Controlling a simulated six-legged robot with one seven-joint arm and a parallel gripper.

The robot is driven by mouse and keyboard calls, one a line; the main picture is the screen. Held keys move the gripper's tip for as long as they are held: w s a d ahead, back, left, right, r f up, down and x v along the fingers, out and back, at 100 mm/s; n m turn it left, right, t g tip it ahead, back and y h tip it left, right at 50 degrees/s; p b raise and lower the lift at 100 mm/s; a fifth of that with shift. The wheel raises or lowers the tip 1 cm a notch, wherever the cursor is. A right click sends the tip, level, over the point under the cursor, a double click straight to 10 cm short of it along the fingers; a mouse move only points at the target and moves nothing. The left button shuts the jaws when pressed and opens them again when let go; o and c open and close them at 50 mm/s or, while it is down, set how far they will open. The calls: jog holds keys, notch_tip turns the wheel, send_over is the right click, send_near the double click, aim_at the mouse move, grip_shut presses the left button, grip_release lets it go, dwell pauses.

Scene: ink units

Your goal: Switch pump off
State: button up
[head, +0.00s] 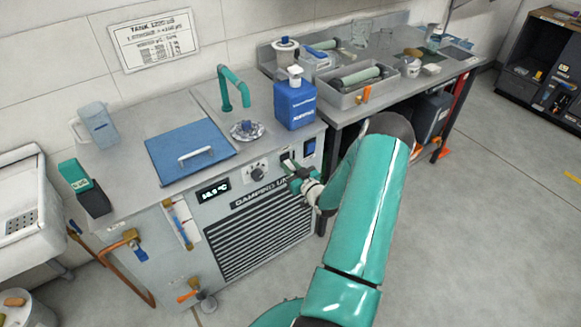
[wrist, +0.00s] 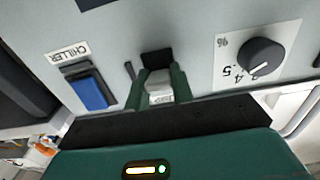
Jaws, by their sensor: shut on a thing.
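The ink unit (head: 205,237) stands against the wall at the left, with a grey front panel. My gripper (head: 290,172) is at the upper right of that panel, and its green fingers also show in the wrist view (wrist: 161,78). It is shut on a small pale grey switch lever (wrist: 160,86) between the fingertips. A black recess (wrist: 157,58) shows just above the lever. A small label near the lever is partly covered and too small to read surely, and the lever's position is partly hidden by the fingers.
A blue switch (wrist: 88,90) labelled CHILLER sits left of my fingers in the wrist view. A black dial knob (wrist: 262,57) is to the right. A blue container (head: 295,104) and a green tap (head: 235,88) stand on the unit's top.

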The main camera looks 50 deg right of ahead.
jog(key=shift+f+t, duration=0.2)
jog(key=shift+t, duration=0.7)
jog(key=o, duration=1)
jog(key=shift+s, duration=0.1)
jog(key=v, duration=1.3)
jog(key=shift+s+a, duration=0.2)
jog(key=shift+s, duration=0.05)
